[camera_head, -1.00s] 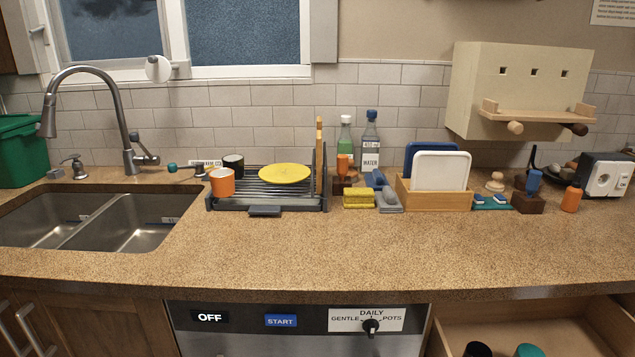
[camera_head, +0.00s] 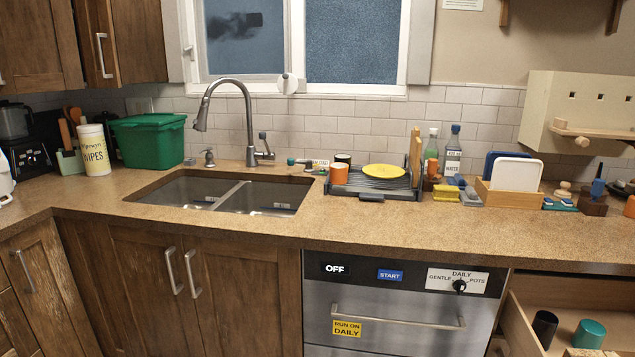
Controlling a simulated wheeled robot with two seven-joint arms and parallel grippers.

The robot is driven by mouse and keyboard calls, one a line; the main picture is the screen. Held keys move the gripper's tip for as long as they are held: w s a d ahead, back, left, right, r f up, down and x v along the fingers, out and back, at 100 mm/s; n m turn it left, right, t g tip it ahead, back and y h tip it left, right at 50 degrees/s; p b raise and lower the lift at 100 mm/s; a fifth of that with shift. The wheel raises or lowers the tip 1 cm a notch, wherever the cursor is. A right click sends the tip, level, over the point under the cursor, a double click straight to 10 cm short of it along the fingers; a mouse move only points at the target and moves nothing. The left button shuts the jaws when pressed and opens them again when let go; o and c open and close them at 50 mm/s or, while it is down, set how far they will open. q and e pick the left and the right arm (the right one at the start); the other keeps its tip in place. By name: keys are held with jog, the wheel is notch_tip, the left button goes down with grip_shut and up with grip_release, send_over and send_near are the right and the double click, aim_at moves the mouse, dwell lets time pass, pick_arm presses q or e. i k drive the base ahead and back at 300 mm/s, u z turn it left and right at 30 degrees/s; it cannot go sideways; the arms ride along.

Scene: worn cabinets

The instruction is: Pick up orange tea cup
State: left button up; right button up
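The orange tea cup (camera_head: 339,173) stands upright at the left end of the dish rack (camera_head: 372,195), on the counter right of the sink. A dark cup (camera_head: 343,158) stands just behind it. A yellow plate (camera_head: 383,171) lies on the rack to its right. Neither of my grippers shows in the head view.
The double sink (camera_head: 222,192) with its tall faucet (camera_head: 249,120) is left of the rack. A green bin (camera_head: 148,142) and a wipes canister (camera_head: 94,150) stand further left. The dishwasher (camera_head: 395,310) is below the rack. An open drawer (camera_head: 560,262) juts out at lower right. The counter front is clear.

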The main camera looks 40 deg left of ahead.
aim_at(339, 171)
jog(key=u, duration=1.3)
